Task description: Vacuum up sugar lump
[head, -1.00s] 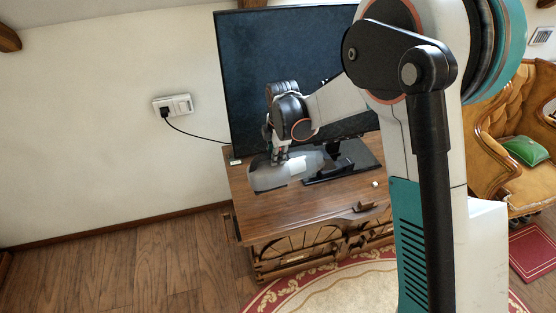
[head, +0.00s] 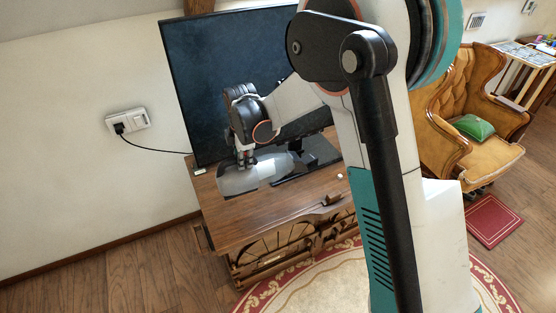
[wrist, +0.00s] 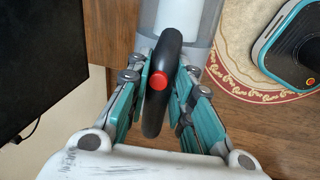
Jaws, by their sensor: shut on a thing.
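A handheld vacuum with a pale grey, partly see-through body (head: 240,180) is over the left part of the wooden cabinet top (head: 250,222). Whether it touches the wood is unclear. My gripper (head: 246,160) is above the vacuum. In the wrist view my gripper (wrist: 161,85) is shut on the black handle (wrist: 168,50) of the vacuum, with a finger on each side and a red button between them. A small white lump (head: 340,176), likely the sugar lump, lies near the cabinet's right edge, apart from the vacuum. The vacuum's far end is cut off in the wrist view.
A large dark screen (head: 215,75) stands behind the vacuum, its black base (head: 318,155) beside it. A small white item (head: 199,171) lies by the screen's left corner. A wall socket (head: 127,121) has a cable. An armchair (head: 470,145) is at right.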

